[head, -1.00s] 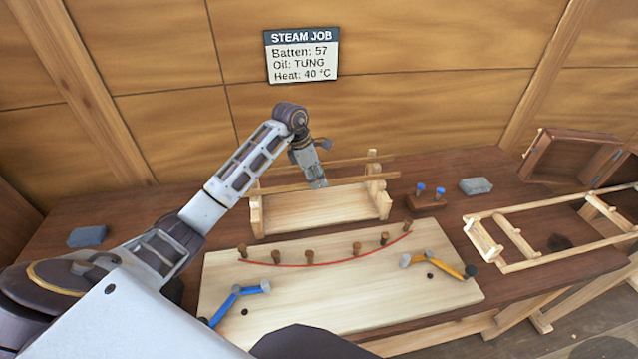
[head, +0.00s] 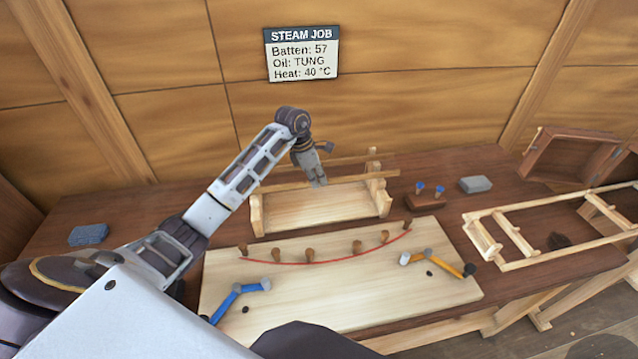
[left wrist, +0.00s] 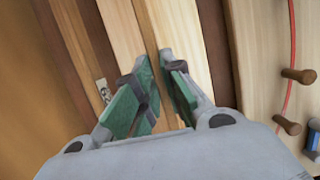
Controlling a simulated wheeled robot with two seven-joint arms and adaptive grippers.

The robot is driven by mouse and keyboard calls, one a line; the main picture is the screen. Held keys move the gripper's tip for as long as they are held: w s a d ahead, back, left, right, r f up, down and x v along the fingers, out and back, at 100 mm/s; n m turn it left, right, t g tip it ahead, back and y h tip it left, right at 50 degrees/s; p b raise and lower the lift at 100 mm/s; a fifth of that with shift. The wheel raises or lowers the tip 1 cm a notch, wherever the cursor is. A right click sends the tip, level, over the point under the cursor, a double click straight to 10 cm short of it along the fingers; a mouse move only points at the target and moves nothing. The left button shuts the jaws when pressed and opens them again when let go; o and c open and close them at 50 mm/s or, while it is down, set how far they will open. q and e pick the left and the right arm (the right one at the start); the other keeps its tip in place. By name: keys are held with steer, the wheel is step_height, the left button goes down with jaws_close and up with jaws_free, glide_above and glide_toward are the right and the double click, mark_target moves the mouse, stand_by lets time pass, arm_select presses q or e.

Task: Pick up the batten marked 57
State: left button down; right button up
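A steam job card (head: 301,54) on the wall reads Batten: 57. Two thin battens lie across a pale wooden rack (head: 310,212): a front batten (head: 360,178) and a back batten (head: 352,160), partly behind my arm. My left gripper (head: 318,184) is low over the middle of the front batten. In the left wrist view its green-padded fingers (left wrist: 158,75) are close together on both sides of a narrow wooden strip, apparently the front batten. A small marked tag (left wrist: 104,90) shows left of the fingers; its marking is unreadable. My right gripper is out of view.
In front lies a pale board (head: 340,290) with pegs, a red curved line, and blue and yellow jointed pieces. A small holder (head: 425,202) with blue-topped pins and a grey block (head: 475,184) stand right of the rack. A wooden frame (head: 520,240) is farther right; another block (head: 88,235) is left.

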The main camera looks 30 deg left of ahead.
arm_select(q)
steer(key=shift+r, duration=0.1)
stand_by(0.3)
steer(key=shift+r, duration=0.7)
step_height(320, 180, up, 7)
steer(key=shift+f+b, duration=0.1)
steer(key=shift+b, duration=0.65)
steer(key=shift+r, duration=0.8)
